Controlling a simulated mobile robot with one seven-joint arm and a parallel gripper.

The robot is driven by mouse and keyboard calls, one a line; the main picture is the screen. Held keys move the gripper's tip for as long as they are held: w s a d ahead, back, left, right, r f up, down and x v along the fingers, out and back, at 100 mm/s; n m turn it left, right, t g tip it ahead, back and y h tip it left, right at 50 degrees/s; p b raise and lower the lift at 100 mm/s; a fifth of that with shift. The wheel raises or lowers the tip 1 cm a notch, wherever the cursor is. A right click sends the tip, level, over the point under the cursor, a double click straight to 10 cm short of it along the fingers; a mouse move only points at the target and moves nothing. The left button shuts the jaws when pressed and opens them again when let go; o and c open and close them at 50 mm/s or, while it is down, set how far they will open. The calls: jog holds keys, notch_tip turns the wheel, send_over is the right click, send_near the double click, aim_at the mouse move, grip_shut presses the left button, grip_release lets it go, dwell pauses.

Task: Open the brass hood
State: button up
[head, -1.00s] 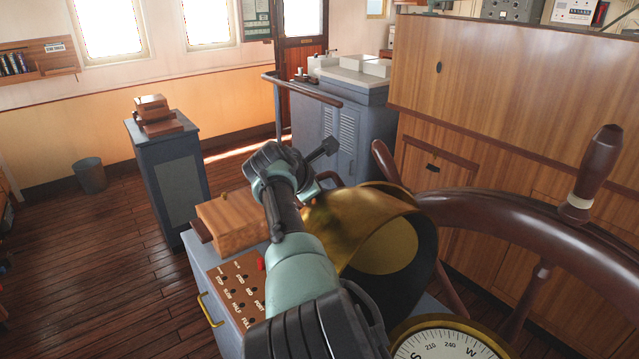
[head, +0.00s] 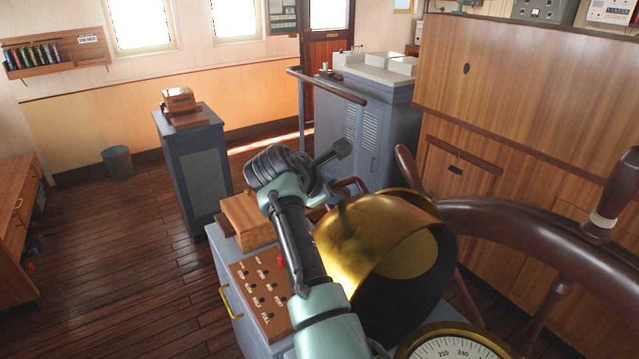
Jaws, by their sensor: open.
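The brass hood (head: 359,236) is a shiny rounded shell in the head view, right of my forearm. It is tipped back, with its dark open side towards me. The compass dial (head: 458,350) is uncovered in front of it, cut off by the bottom edge. My arm reaches up past the hood's left side. My gripper (head: 328,166) is at the arm's far end, beyond the hood's upper left edge. It is open and seems empty; its fingers are only partly seen. I cannot tell whether it touches the hood.
The ship's wheel (head: 535,232) stands close on the right. A grey console with a brown button panel (head: 262,292) and a wooden box (head: 246,222) lies left of my arm. A grey pedestal (head: 192,165) and a bin (head: 117,162) stand farther left. The floor (head: 130,265) between is clear.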

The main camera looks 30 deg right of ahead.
jog(key=b+v, duration=0.2)
jog(key=v, duration=0.4)
jog(key=shift+s+r, duration=0.2)
jog(key=shift+r, duration=0.05)
jog(key=shift+a, duration=0.15)
jog(key=a+r+m+t+y+b, duration=0.25)
jog(key=a+r+t, duration=0.35)
jog(key=a, duration=0.3)
jog(key=a+r+m+t+y+b, duration=0.15)
jog(key=a+r+m+t, duration=0.35)
jog(key=a, duration=0.5)
jog(key=s+a+r+m+t+y, duration=0.1)
jog(key=s+a+r+m+t, duration=0.1)
jog(key=s+r, duration=0.3)
jog(key=s+a+r+m+t+y+b, duration=0.1)
jog(key=s+r+t, duration=0.4)
jog(key=s, duration=0.5)
jog(key=s+a+r+m+t+y, duration=0.2)
jog(key=s+a+r+m+t, duration=0.1)
jog(key=s+a+r+m, duration=0.1)
jog(key=s+r+m, duration=0.1)
jog(key=s+r, duration=0.1)
jog(key=s, duration=0.1)
jog(key=shift+s+a+t+y+b, duration=0.25)
jog(key=shift+s+t+y+b, duration=0.05)
jog(key=shift+s+y+b, duration=0.1)
